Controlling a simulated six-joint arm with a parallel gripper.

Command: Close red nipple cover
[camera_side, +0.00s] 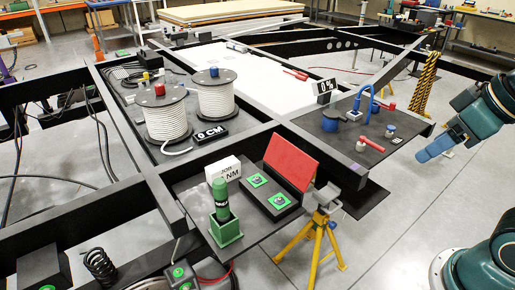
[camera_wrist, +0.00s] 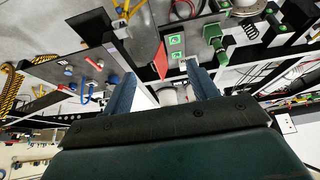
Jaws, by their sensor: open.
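The red cover (camera_side: 291,162) is a flat panel standing raised and tilted along the back right edge of a dark box (camera_side: 270,196). Two green squares with small metal nipples (camera_side: 256,181) show uncovered on the top of the box. The cover also shows in the wrist view (camera_wrist: 160,62), between my fingertips in the picture but well beyond them. My gripper (camera_side: 424,153) is at the right of the side view, in the air and apart from the cover. In the wrist view its two blue fingers (camera_wrist: 160,72) are spread with nothing held between them.
A green tool in a green holder (camera_side: 226,232) and a white display box (camera_side: 223,170) stand left of the dark box. A yellow stand (camera_side: 318,240) is in front. A side panel (camera_side: 330,135) with blue and red fittings lies behind. Open floor separates my gripper from the frame.

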